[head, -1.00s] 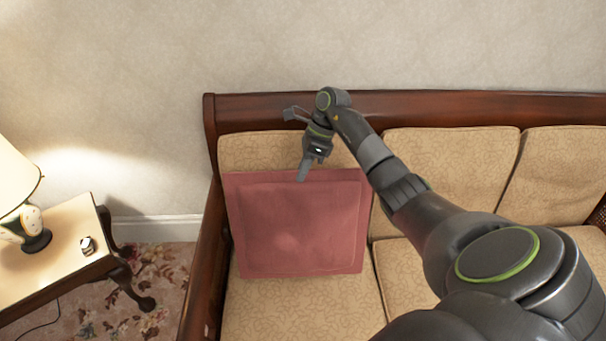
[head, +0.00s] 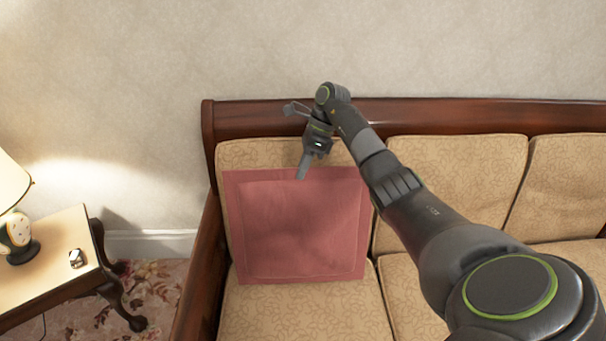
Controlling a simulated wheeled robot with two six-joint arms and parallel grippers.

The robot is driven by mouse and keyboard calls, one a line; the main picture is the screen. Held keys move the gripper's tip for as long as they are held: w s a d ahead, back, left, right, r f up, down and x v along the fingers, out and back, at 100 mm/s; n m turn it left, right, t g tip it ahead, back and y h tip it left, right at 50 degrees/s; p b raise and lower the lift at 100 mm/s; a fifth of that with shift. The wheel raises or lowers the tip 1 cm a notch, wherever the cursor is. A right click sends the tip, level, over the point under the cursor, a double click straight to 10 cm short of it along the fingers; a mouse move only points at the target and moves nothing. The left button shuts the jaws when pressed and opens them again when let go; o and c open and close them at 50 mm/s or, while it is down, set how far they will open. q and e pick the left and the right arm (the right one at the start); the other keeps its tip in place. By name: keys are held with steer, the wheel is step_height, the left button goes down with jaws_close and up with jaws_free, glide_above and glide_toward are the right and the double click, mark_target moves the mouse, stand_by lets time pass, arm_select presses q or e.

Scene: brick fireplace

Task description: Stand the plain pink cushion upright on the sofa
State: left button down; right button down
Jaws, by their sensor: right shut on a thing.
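The plain pink cushion (head: 297,235) stands upright on the left seat of the sofa (head: 300,318), leaning against the patterned back cushion. My right gripper (head: 302,172) is at the middle of its top edge. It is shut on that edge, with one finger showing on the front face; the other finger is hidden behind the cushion. The cushion's lower edge appears to rest on the seat. My left gripper is not in view.
The sofa's wooden back rail (head: 440,112) runs behind, and its wooden left arm (head: 200,270) is close beside the cushion. A side table (head: 50,270) with a lamp (head: 14,205) stands at the left. The sofa's middle seat is partly behind my right arm.

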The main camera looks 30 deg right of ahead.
steer(key=c, duration=1.4)
jaws_free()
step_height(320, 180, up, 10)
steer(key=p, duration=0.5)
steer(key=shift+p, duration=0.3)
